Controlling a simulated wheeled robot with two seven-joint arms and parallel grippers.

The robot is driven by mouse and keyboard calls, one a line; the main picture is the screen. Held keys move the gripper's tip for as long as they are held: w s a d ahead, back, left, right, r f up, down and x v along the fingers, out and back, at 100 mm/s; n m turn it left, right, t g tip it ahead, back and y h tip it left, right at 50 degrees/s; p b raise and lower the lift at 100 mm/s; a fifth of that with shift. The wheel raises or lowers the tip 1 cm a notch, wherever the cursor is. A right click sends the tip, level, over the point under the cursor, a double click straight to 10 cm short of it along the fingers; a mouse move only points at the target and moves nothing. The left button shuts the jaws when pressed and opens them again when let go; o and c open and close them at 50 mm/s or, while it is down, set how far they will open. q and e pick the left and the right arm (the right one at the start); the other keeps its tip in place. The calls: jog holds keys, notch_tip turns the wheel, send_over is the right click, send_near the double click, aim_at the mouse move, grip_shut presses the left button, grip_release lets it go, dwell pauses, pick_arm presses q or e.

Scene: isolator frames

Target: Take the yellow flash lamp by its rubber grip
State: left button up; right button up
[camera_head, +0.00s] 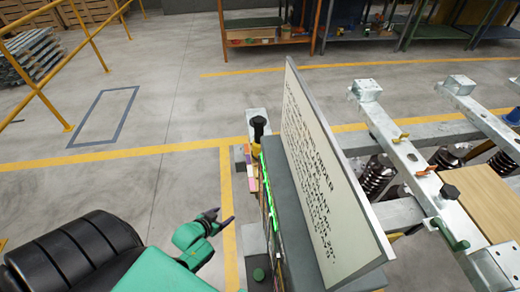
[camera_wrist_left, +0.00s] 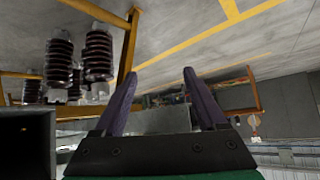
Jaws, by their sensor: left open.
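What looks like the yellow flash lamp (camera_head: 257,147), with a black upper part, stands upright in the head view at the far end of the grey cabinet, left of the sign board. Its grip is too small to make out clearly. My left gripper (camera_head: 219,218) is open and empty, nearer to me and to the left of the lamp, well apart from it. In the left wrist view the two dark fingers (camera_wrist_left: 160,76) are spread with nothing between them, and I cannot make out the lamp there. My right gripper is in neither view.
The tilted sign board (camera_head: 325,180) stands on the grey cabinet (camera_head: 297,235) just right of the lamp. Small coloured items (camera_head: 251,174) sit below the lamp. Metal beams with brown insulators (camera_head: 377,177) are at right. Floor left of the cabinet is clear.

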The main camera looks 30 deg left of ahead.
pick_arm(q)
jog(key=w+r+t+b, duration=0.25)
jog(key=w+r, duration=0.35)
jog(key=r, duration=0.3)
jog(key=m+t+h+b, duration=0.1)
jog(key=t+h+b, duration=0.15)
jog(key=t, duration=0.35)
send_near(259, 141)
notch_tip(259, 141, up, 3)
jog(key=a, duration=0.1)
jog(key=w+d+p, duration=0.2)
jog(key=w+p, duration=0.1)
jog(key=w, duration=1.1)
jog(key=shift+w, duration=0.25)
jog(key=shift+s+a+r+h, duration=0.1)
jog(key=shift+s+h, duration=0.05)
jog(key=shift+h, duration=0.1)
grip_shut()
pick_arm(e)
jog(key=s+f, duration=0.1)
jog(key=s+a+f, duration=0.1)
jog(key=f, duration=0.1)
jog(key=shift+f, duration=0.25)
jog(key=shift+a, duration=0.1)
pick_arm(q)
jog(key=shift+r, duration=0.15)
